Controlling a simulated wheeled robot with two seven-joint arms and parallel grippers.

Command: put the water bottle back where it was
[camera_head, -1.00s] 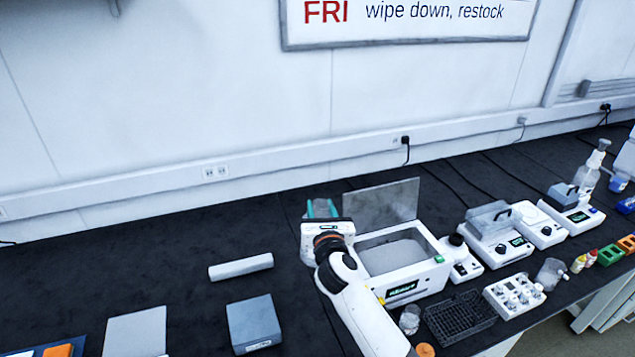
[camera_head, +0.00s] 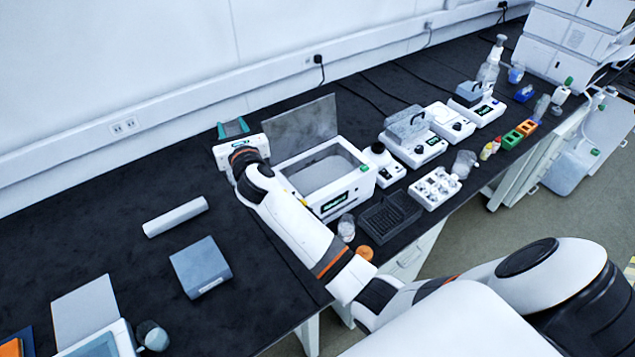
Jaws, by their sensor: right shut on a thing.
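My right gripper (camera_head: 233,129) is at the back of the bench, left of the white open-topped bath. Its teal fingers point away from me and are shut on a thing. The gripper body hides most of that thing, so I cannot tell from this view whether it is the water bottle. My left gripper is out of view.
The white bath (camera_head: 335,185) has a raised grey lid (camera_head: 300,130) close to my right gripper. A grey roll (camera_head: 176,217) and a grey-blue box (camera_head: 200,267) lie left of my arm. A black rack (camera_head: 390,216) is near the front edge. The back-left bench is bare.

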